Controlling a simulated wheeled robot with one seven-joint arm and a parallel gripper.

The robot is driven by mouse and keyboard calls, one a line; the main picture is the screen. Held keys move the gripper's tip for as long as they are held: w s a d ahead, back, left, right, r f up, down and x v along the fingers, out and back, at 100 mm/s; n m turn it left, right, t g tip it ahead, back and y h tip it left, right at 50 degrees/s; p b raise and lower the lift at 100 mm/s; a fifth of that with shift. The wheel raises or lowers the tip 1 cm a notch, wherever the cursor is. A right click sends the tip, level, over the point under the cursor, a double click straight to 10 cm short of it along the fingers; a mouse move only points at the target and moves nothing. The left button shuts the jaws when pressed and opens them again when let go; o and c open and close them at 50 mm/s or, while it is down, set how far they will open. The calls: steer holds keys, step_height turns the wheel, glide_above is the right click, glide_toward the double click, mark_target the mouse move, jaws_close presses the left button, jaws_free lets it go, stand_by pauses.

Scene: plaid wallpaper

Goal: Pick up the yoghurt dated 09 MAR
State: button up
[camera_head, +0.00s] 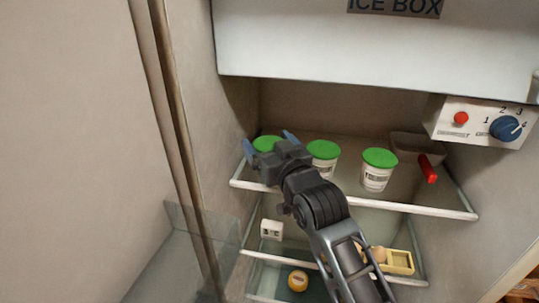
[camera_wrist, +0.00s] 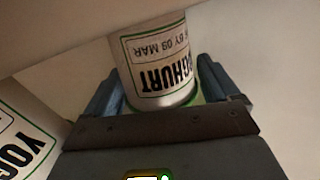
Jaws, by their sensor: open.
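The yoghurt dated 09 MAR (camera_wrist: 158,65) is a white cup with green edging. Its label reads upside down in the wrist view. In the head view it is the leftmost cup, and only its green lid (camera_head: 266,143) shows clearly; my gripper hides most of its body. My gripper (camera_head: 269,144) is open at this cup, with one blue finger on each side. In the wrist view the cup stands between the fingers of my gripper (camera_wrist: 160,85); I cannot tell whether they touch it.
Two more green-lidded yoghurts, one in the middle (camera_head: 323,158) and one at right (camera_head: 378,170), share the glass shelf (camera_head: 345,197). A grey pan with a red handle (camera_head: 428,169) stands further right. The fridge wall is close on the left, and the ice box (camera_head: 370,50) hangs above.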

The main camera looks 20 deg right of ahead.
steer(key=c, duration=0.9)
steer(key=shift+r, duration=0.15)
